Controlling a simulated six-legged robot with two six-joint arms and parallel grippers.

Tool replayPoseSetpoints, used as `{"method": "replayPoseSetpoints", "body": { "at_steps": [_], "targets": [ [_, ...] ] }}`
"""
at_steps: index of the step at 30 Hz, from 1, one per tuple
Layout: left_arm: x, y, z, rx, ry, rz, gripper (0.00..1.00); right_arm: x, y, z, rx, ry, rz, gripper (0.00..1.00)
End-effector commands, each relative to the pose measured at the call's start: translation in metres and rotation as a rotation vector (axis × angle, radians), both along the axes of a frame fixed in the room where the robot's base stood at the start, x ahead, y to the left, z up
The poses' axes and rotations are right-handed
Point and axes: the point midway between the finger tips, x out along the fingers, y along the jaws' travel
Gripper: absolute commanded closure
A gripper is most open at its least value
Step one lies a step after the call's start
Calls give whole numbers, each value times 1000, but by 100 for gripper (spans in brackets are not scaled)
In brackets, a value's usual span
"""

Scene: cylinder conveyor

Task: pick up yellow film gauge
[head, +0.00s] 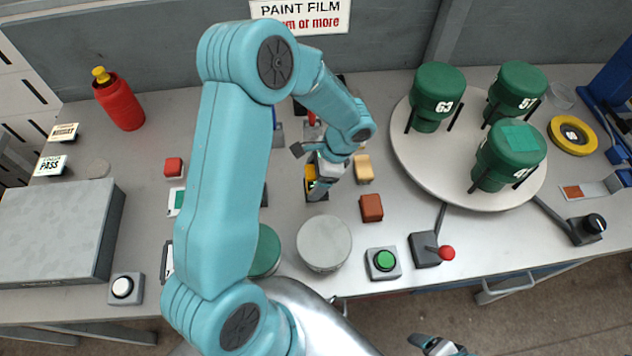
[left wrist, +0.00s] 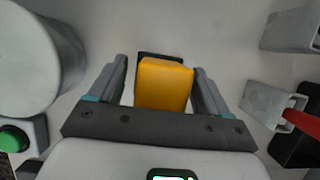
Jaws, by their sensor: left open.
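The yellow film gauge (head: 310,183) stands on the grey table near its middle, partly hidden by my left gripper (head: 323,181). In the left wrist view the gauge (left wrist: 164,84) is a yellow block with a dark part behind it. It sits between the two open fingers, with a gap on each side. My right gripper (head: 440,346) shows only in part at the bottom edge of the head view, away from the gauge; its jaws are unclear.
A tan block (head: 363,169) and a brown block (head: 371,208) stand just right of the gauge. A round grey disc (head: 324,243) and a green button (head: 384,261) lie in front. A turntable (head: 447,177) with green canisters (head: 437,97) is at the right.

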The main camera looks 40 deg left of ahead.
Motion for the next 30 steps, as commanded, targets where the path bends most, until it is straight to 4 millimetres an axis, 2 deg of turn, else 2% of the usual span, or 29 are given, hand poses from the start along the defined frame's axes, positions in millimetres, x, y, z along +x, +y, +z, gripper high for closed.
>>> {"method": "replayPoseSetpoints", "body": {
  "at_steps": [1, 7, 8, 13, 23, 26, 30],
  "targets": [
    [-2, 2, -9, 0, 0, 1, 22, 0, 0, -7, 0, 0, 0, 21],
    [-2, 2, -7, 0, -1, 0, 22, 0, 0, -4, 0, 0, 0, 21],
    [-2, 2, -7, 0, -1, 0, 26, 0, 0, -4, 0, 0, 0, 21],
    [-2, 2, -6, 0, -1, 0, 81, 0, 0, -4, 0, 0, 0, 21],
    [-2, 2, -4, 1, -2, 0, 81, 0, 0, -5, 0, 0, 0, 21],
    [-1, 3, 2, 2, -3, 0, 81, 0, 0, -6, 0, 0, 0, 21],
    [-1, 3, 24, 1, -8, 1, 81, 0, 0, -8, 0, 0, 0, 21]
  ]
}}
